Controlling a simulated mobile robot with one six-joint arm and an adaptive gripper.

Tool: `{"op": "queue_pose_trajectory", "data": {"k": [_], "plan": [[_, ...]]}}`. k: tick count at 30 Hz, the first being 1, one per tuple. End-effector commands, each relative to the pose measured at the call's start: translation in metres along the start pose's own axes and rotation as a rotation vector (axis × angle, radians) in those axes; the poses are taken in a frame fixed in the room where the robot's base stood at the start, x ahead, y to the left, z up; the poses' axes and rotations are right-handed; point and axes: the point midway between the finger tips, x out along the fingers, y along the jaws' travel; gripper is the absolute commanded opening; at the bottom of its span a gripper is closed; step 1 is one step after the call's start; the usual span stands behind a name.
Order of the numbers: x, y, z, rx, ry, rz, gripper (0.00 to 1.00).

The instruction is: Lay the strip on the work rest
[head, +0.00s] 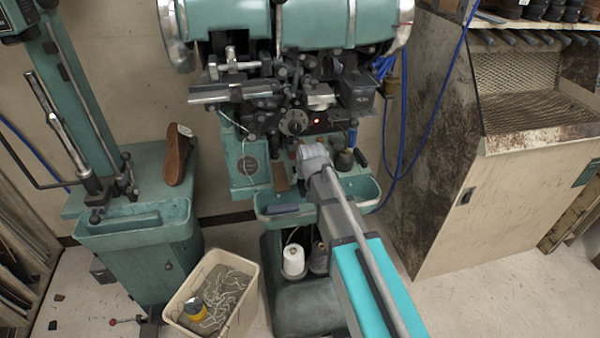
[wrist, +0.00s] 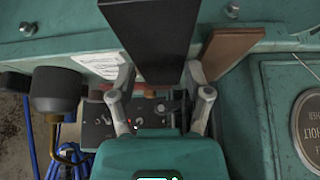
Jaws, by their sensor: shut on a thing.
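My gripper (head: 312,152) reaches in at the front of the green stitching machine. In the wrist view its two fingers (wrist: 157,74) are shut on a dark, flat strip (wrist: 150,35), which extends beyond the fingertips toward the top of the picture. In the head view this strip is hidden by my gripper and arm. A brown flat piece (wrist: 228,48) lies beside the strip, close to one finger; it also shows left of my gripper in the head view (head: 281,178). I cannot tell for sure which part of the machine is the work rest.
The machine's head (head: 290,85) stands just behind my gripper. A dark knob-like part (wrist: 55,90) is close to one finger. A green tray (head: 350,191) runs in front, with a dark blue bar (head: 283,209). A bin (head: 190,300) and a brown shoe (head: 178,153) are at left.

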Motion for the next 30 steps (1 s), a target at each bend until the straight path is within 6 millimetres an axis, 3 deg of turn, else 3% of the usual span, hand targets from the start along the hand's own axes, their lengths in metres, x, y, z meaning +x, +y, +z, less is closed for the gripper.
{"op": "queue_pose_trajectory", "data": {"k": [14,24,30], "plan": [[0.003,0.001,-0.005,0.001,0.0,0.001,0.17],[0.026,0.001,-0.045,0.001,0.0,0.001,0.17],[0.037,0.001,-0.034,0.002,0.0,0.001,0.17]]}}
